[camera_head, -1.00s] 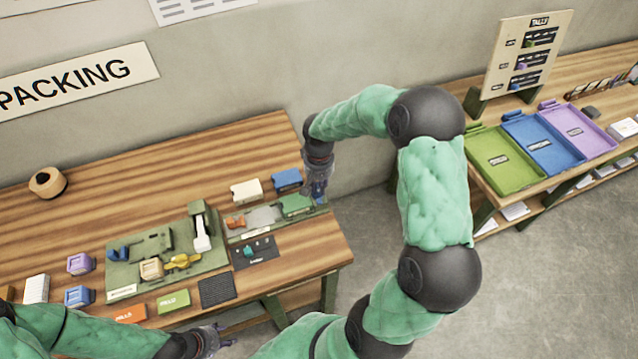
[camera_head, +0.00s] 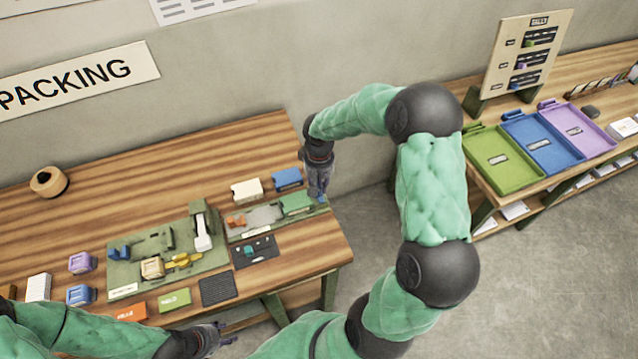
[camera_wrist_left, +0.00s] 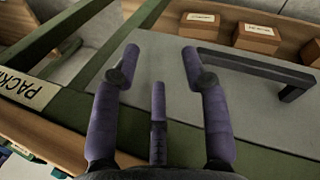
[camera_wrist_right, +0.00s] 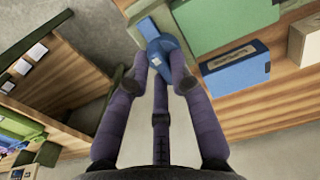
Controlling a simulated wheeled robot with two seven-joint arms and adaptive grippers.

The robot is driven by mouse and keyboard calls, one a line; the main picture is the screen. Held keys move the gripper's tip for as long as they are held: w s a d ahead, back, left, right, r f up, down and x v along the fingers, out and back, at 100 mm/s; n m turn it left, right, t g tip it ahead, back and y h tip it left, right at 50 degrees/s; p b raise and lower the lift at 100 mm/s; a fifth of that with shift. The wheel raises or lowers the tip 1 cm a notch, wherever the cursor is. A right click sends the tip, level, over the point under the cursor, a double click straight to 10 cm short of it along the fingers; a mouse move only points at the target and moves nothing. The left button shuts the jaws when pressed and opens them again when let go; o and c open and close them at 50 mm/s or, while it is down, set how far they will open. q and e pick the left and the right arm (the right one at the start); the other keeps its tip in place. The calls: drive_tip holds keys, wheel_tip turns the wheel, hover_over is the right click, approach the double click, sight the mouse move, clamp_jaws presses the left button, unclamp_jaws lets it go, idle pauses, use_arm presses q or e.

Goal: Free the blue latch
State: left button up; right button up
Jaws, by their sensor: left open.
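The blue latch (camera_wrist_right: 164,44) is at the right end of the green fixture on the bench; a small part of it shows in the head view (camera_head: 322,198). My right gripper (camera_head: 319,194) is over that end, pointing down. In the right wrist view its fingertips (camera_wrist_right: 158,66) are drawn in on both sides of the latch and look shut on it. The fingers hide part of the latch. My left gripper (camera_head: 222,338) is low at the bench's front edge. In the left wrist view its fingers (camera_wrist_left: 160,60) are spread and empty.
Blue (camera_head: 287,179) and cream (camera_head: 247,191) blocks stand behind the fixture. A green board (camera_head: 125,275) with small parts lies to the left. A second bench with green (camera_head: 510,180), blue (camera_head: 545,148) and purple trays is at right, across open floor.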

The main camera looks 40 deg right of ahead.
sight(319, 186)
drive_tip(key=shift+o, duration=1)
drive_tip(key=shift+r, duration=0.1)
wheel_tip(319, 186, up, 12)
